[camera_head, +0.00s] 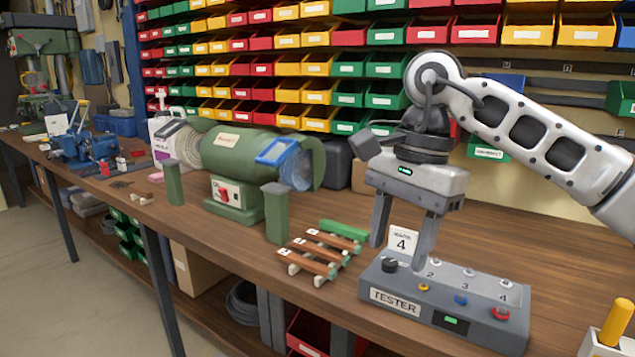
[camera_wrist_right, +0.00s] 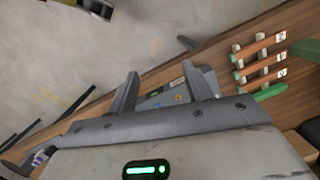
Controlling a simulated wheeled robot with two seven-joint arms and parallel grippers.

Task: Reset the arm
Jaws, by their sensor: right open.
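My right gripper (camera_head: 405,232) hangs with its fingers down over the left part of the grey tester box (camera_head: 400,309). Its two fingers are apart and nothing shows between them. One finger hides part of the tester's top. In the right wrist view the open fingers (camera_wrist_right: 168,92) show with the tester (camera_wrist_right: 165,99) beyond them. My right arm (camera_head: 540,130) reaches in from the right. My left gripper is not in view.
A card marked 4 (camera_head: 402,243) stands behind the tester. Orange-brown bars (camera_head: 315,252) lie on a rack to the left, beside a green block (camera_head: 343,230). A green grinder (camera_head: 235,160) stands farther left. Colored bins (camera_head: 350,93) line the wall.

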